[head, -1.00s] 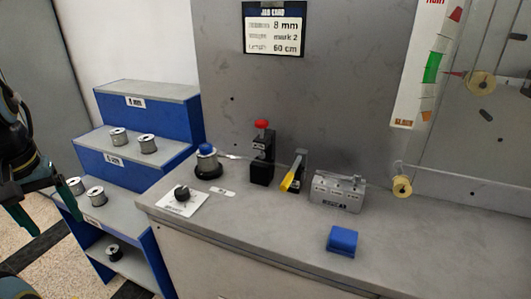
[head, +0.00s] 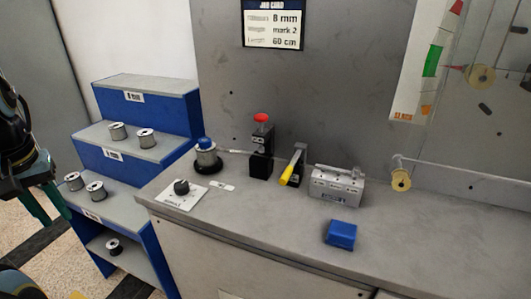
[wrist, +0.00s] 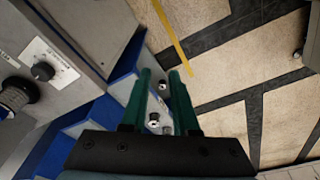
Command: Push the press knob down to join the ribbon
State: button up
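The press is a small black block (head: 261,163) standing upright on the bench in the head view. Its red press knob (head: 262,118) sits on top. A pale ribbon (head: 235,151) runs from the blue-topped spool (head: 207,157) to the press's left side; its ends inside the press are hidden. My gripper (head: 52,214) is at the left edge of the head view, well left of the press and beside the shelves. In the wrist view my gripper (wrist: 160,72) has two green fingers apart with nothing between them. The press is not in the wrist view.
A yellow-handled device (head: 290,170), a grey metal block (head: 337,187) and a blue block (head: 341,234) stand right of the press. A dial (head: 182,188) is at the bench's left end. Stepped blue shelves (head: 150,120) with several spools stand left. The bench's front strip is mostly clear.

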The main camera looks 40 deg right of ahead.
grip_shut()
dwell(0.3)
dwell(0.8)
